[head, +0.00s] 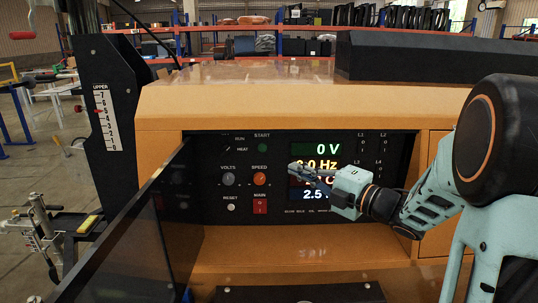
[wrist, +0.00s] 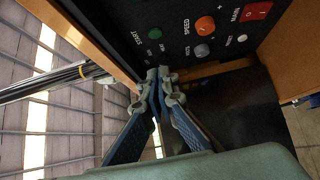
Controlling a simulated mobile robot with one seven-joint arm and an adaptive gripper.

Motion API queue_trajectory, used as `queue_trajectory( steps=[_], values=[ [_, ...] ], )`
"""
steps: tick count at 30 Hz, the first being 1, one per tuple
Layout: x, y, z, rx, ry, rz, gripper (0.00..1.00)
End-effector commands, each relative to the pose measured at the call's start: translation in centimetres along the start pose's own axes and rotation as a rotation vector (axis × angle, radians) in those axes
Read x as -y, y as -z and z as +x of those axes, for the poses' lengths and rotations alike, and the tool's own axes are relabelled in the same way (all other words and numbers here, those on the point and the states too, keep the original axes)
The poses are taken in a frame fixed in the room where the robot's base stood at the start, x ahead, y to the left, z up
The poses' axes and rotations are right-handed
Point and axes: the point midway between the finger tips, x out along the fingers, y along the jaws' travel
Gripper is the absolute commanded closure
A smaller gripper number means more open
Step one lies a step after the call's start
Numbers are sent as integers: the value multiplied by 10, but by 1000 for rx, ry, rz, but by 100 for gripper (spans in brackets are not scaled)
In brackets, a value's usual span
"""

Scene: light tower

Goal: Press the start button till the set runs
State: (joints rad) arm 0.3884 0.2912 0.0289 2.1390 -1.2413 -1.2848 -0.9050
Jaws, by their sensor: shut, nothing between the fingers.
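The green start button (head: 262,149) sits at the top of the black control panel (head: 215,205), under the word START. It also shows in the wrist view (wrist: 155,33), beyond my fingertips. My gripper (head: 294,169) is shut and empty, its tips together (wrist: 159,72). In the head view the tips are right of and below the button, in front of the lit displays. They appear apart from the button. The display (head: 322,149) reads 0 V, with a yellow Hz line partly legible below; my gripper hides part of the lower readings.
An orange speed knob (head: 260,179), grey volts knob (head: 228,179), red main switch (head: 260,206) and pale reset button (head: 231,207) are close together below the start button. A dark open door (head: 125,235) stands at the panel's left. The orange housing (head: 230,105) overhangs above.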

Motion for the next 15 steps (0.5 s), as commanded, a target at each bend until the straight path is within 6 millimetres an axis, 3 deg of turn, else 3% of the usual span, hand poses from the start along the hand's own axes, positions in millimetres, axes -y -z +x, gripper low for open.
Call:
queue_trajectory(
  steps=[15],
  values=[
    [0,4,7,-13,-4,-4,100]
  ],
)
